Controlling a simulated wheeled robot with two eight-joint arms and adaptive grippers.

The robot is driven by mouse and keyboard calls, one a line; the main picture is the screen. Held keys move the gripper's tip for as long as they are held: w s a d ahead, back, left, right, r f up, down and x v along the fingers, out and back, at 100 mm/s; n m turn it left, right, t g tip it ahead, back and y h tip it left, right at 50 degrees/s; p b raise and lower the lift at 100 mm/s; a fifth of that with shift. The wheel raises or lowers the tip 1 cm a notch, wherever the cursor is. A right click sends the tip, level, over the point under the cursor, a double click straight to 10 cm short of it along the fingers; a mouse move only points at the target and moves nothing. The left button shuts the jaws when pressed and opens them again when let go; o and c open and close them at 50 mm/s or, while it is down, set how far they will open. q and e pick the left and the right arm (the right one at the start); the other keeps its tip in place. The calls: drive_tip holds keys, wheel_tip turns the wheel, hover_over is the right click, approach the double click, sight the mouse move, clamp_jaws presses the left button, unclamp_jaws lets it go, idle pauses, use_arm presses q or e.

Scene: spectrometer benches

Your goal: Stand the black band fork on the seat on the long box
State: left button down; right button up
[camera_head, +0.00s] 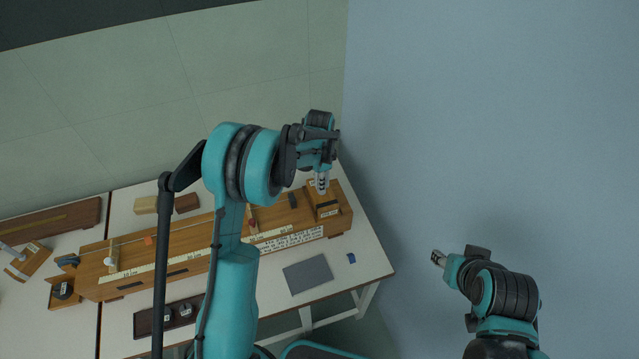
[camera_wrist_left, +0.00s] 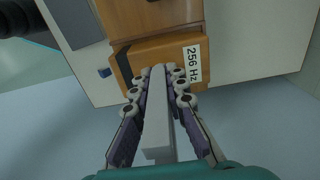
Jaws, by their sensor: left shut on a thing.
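My left gripper (camera_head: 321,182) is above the right end of the long wooden box (camera_head: 190,245). In the left wrist view, its fingers (camera_wrist_left: 158,85) are shut on a plain grey bar (camera_wrist_left: 158,135), which looks like part of the fork. No black band shows on it, and its far end is hidden. Beyond the fingertips is a wooden block (camera_wrist_left: 165,53) with a "256 Hz" label and a black stripe. The block also shows in the head view (camera_head: 325,200) on the long box's right end. I cannot tell whether the fork touches it. My right gripper (camera_head: 438,258) is away from the bench, over bare floor.
A grey pad (camera_head: 307,274) and a small blue object (camera_head: 351,258) lie on the white table (camera_head: 365,262). A dark tray (camera_head: 146,322) stands in front of the long box, small wooden blocks (camera_head: 145,205) behind it. Another bench with a wooden box (camera_head: 28,262) is at left.

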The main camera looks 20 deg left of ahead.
use_arm(q)
drive_tip(key=shift+s, duration=0.1)
drive_tip(key=c, duration=1.9)
unclamp_jaws()
drive_tip(key=shift+f, duration=0.15)
drive_tip(key=shift+c, duration=0.2)
drive_tip(key=o, duration=0.4)
